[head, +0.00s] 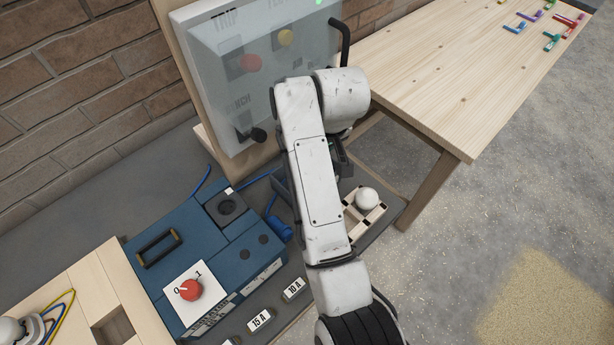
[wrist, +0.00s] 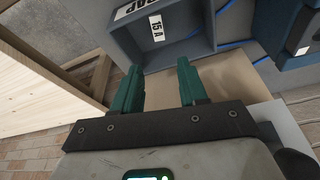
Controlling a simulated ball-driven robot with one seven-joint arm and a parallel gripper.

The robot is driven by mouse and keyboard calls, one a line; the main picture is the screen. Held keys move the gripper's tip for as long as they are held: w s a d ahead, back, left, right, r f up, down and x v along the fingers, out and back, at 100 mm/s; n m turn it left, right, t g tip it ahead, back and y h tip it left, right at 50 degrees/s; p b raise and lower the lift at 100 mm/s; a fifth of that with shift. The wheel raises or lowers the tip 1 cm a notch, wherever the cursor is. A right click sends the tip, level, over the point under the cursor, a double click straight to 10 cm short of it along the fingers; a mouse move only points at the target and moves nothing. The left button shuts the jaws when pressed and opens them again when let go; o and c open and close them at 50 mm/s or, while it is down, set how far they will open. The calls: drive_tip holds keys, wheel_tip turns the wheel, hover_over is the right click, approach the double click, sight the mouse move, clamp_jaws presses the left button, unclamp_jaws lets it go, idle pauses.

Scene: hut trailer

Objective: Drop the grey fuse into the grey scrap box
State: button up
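The grey scrap box (wrist: 197,48) is at the top of the wrist view, with part of the word SCRAP on its wall. A white label reading 15 A shows inside it, apparently on the grey fuse (wrist: 156,27); the fuse's body blends into the grey box. My gripper (wrist: 160,70) has two green fingers spread apart with nothing between them. The fingertips are beside the box's near wall, outside it. In the head view my arm hides the fingers and most of the box.
A blue unit (head: 205,245) with a red knob (head: 190,289) stands left of my arm. A panel with a lever (head: 345,42) stands behind. A wooden bench (head: 450,75) at the right holds several coloured pieces.

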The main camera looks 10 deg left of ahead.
drive_tip(key=shift+o, duration=0.5)
drive_tip(key=v, duration=1)
drive_tip(key=shift+r, duration=0.4)
drive_tip(key=shift+d, duration=0.1)
